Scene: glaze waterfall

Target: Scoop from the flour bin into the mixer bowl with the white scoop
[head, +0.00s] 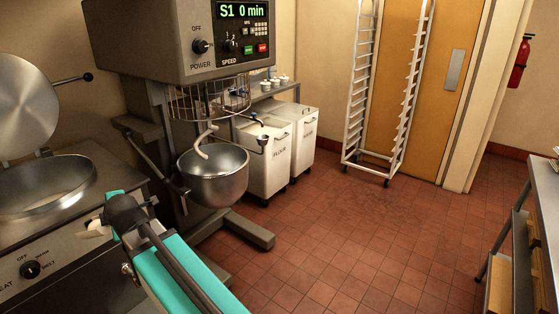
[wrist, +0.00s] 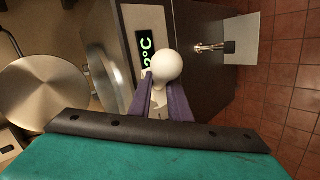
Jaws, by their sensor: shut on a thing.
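My gripper (wrist: 160,99) is shut on a white, round-ended thing (wrist: 167,65), which looks like the white scoop, between its two purple fingers in the wrist view. In the head view only a small pale part (head: 96,226) shows beside my teal arm, at lower left over the steel unit. The flour bin (head: 268,165), white and marked FLOUR, stands on the floor behind the mixer, well apart from my gripper. The steel mixer bowl (head: 214,178) hangs under the mixer head with a pale hook reaching into it. The inside of the bin is hardly visible.
A steel unit with a round pan (head: 45,195) and raised lid (head: 24,100) is at left. A second white bin (head: 303,124) stands beside the flour bin. A blue-handled metal utensil (head: 262,139) is at the flour bin. The tiled floor (head: 370,230) is open ahead.

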